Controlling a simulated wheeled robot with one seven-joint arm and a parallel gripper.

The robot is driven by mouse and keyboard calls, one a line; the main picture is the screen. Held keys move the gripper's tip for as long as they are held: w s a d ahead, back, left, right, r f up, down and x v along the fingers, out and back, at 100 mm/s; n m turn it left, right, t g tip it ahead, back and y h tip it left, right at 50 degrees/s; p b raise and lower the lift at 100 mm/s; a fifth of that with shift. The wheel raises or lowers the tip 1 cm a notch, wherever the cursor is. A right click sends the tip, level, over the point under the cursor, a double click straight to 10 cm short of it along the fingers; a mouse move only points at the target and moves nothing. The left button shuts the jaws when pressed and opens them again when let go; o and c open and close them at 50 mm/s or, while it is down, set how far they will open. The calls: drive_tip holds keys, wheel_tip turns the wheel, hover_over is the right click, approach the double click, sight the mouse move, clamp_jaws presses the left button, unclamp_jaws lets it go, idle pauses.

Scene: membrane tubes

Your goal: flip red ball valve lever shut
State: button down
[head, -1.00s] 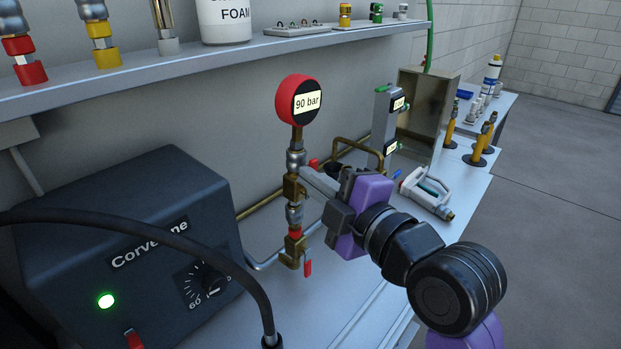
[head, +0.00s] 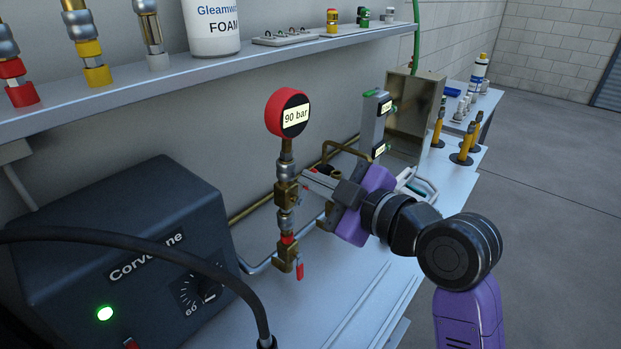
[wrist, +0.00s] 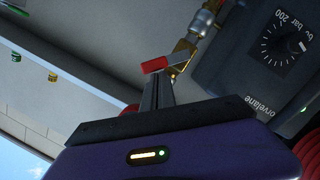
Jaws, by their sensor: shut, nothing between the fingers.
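A brass ball valve (head: 287,192) sits on the upright pipe below the red 90 bar gauge (head: 287,113). Its red lever (wrist: 155,65) sticks out sideways from the brass body in the wrist view; in the head view my fingers mostly hide it. My gripper (head: 306,181) is shut and empty, just right of this valve. In the wrist view the fingertips are close to the lever; I cannot tell whether they touch it. A second, lower brass valve (head: 285,254) has a red lever (head: 300,271) hanging down.
The dark Corvelane box (head: 130,255) with a dial stands left of the pipe, with a black hose (head: 232,281) in front. A shelf (head: 130,85) runs above. A grey flow meter (head: 374,120) and metal box (head: 413,115) stand behind my gripper. The bench front is clear.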

drive_tip(key=m, duration=0.1)
drive_tip(key=w+d+f+m+g+p, duration=0.1)
drive_tip(key=m, duration=0.1)
drive_tip(key=w+m, duration=0.1)
drive_tip(key=shift+d+f+m+g+y, duration=0.2)
drive_tip(key=shift+m+g+y, duration=0.1)
drive_tip(key=shift+m, duration=0.1)
drive_tip(key=shift+r, duration=0.1)
drive_tip(key=s+d+r, duration=0.5)
drive_tip(key=s+d, duration=0.1)
drive_tip(key=s, duration=0.1)
drive_tip(key=shift+s+d+r, duration=0.2)
drive_tip(key=shift+d+r, duration=0.2)
